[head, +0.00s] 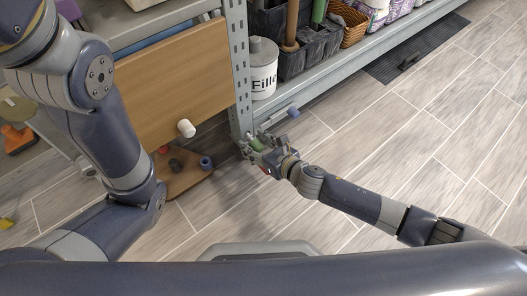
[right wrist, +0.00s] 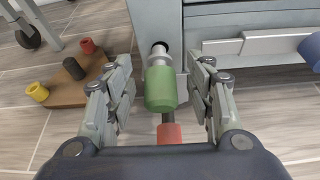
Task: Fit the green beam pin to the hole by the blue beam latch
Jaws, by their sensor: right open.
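My right gripper (right wrist: 165,64) is open around the pin, a finger on each side with a gap to each. In the head view my right gripper (head: 256,144) is low by the upright, partly covering the pin. The blue beam latch (head: 293,112) is just right on the lower beam; it also shows in the right wrist view (right wrist: 311,48). My left gripper is out of view.
A wooden board (head: 190,179) with coloured pegs lies on the floor left of the upright. A red piece (right wrist: 170,133) shows below the pin. A wooden panel with a white knob (head: 186,128) is left. Floor on the right is clear.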

